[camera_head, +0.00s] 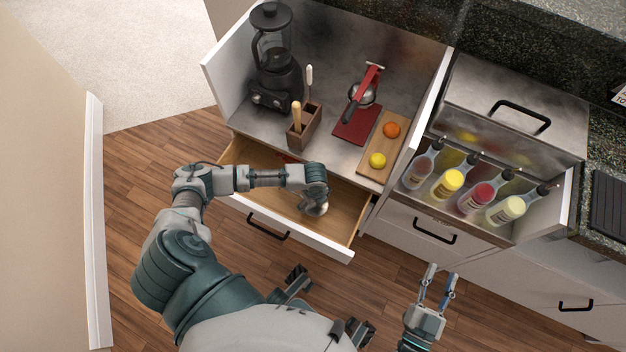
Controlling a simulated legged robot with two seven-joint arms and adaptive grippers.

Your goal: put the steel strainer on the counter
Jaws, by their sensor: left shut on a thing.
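The steel strainer (320,209) shows as a small shiny piece under my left gripper, inside the open wooden drawer (345,222). My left gripper (316,198) reaches down into the drawer from the left and is shut on the strainer, hiding most of it. I cannot tell whether the strainer touches the drawer floor. The steel counter (335,150) lies just behind and above the drawer. My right gripper (440,280) is open and empty, in front of the cabinets at the lower right.
On the counter stand a black blender (275,65), a wooden utensil holder (304,128), a red-handled press (365,90) on a red mat (357,126), and a board (369,168) with an orange and a lemon. Bottles (447,184) fill a bin at right. Bare counter shows near the front edge.

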